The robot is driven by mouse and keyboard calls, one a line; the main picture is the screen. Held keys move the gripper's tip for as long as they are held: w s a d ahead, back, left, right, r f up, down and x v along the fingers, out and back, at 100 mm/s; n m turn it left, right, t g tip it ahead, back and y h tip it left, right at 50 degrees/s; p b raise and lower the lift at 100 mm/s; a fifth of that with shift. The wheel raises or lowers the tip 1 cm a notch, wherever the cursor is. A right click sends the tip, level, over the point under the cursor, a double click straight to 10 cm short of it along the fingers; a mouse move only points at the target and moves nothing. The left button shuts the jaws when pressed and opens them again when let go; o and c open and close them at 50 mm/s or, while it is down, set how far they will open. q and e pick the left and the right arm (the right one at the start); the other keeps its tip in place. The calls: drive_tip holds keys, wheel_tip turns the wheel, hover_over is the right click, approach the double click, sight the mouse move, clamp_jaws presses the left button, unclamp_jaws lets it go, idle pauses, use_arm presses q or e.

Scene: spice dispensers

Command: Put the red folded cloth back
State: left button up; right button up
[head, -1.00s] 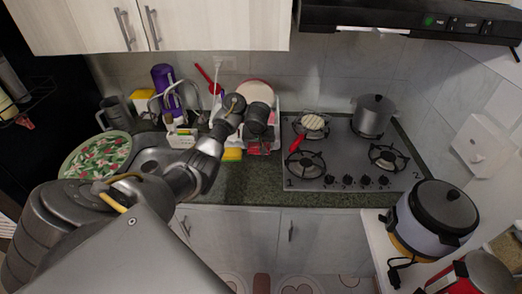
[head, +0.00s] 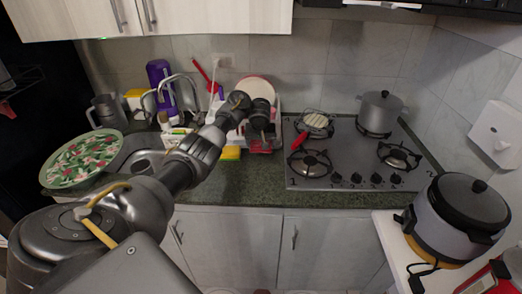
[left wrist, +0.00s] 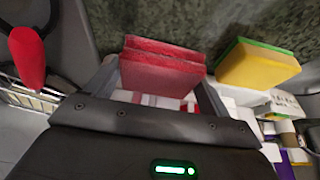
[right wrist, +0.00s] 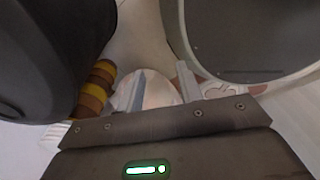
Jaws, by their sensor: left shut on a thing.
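The red folded cloth (left wrist: 163,68) is between the two fingers of my left gripper (left wrist: 158,84) in the left wrist view. The gripper is shut on it. In the head view, my left gripper (head: 262,134) points down at the white rack right of the sink, with the red cloth (head: 259,146) just below it. Whether the cloth touches the surface under it is hidden. My right gripper (right wrist: 162,90) shows only in the right wrist view; its fingers are apart with nothing between them, over the patterned floor.
A yellow-green sponge (head: 231,153) lies left of the cloth; it also shows in the left wrist view (left wrist: 257,65). The gas stove (head: 345,165) is to the right. A patterned plate (head: 82,160) sits at left, and a rice cooker (head: 463,212) at right.

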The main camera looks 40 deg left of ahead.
use_arm(q)
wheel_tip(320, 180, down, 3)
drive_tip(key=shift+r, duration=0.2)
drive_tip(key=o, duration=0.8)
drive_tip(key=shift+p+v, duration=4.9)
drive_tip(key=shift+v, duration=1.2)
